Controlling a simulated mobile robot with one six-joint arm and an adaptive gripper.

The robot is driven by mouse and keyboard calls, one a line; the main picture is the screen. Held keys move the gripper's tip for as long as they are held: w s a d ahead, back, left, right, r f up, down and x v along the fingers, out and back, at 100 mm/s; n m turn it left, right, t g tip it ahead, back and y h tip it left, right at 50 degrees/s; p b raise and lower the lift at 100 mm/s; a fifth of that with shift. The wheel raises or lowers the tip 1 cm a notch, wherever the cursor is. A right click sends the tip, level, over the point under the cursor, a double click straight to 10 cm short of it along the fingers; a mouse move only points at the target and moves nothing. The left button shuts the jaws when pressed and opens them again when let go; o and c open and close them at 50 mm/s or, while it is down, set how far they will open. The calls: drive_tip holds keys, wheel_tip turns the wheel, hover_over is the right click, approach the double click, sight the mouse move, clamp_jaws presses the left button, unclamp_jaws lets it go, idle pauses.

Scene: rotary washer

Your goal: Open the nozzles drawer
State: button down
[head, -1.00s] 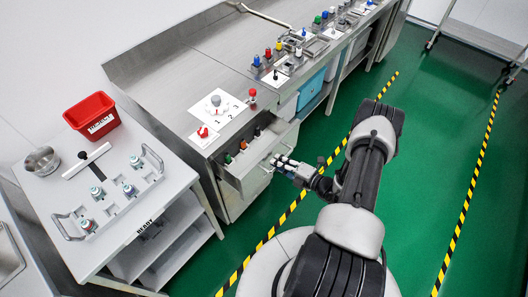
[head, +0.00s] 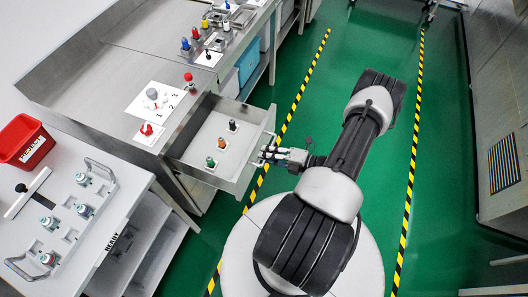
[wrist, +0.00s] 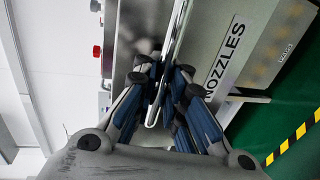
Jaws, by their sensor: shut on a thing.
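The nozzles drawer (head: 186,167) is pulled well out of the steel counter in the head view. A green, an orange and a dark nozzle stand inside it. Its front bears the label "NOZZLES" in the wrist view (wrist: 224,58). My gripper (head: 264,156) is at the drawer's front, shut on its bar handle (head: 270,142). In the wrist view my gripper (wrist: 166,90) has its blue-padded fingers on either side of the handle bar (wrist: 172,50). The contact at the fingertips is partly hidden.
A white cart (head: 78,262) with a red bin (head: 24,142) stands at the left. The counter (head: 122,55) carries a white card with knobs and several coloured items. Green floor lies open to the right, crossed by yellow-black tape (head: 411,170).

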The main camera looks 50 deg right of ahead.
drive_tip(key=shift+r, duration=0.15)
drive_tip(key=c, duration=1.7)
unclamp_jaws()
drive_tip(key=shift+o, duration=0.2)
drive_tip(key=v, duration=1.2)
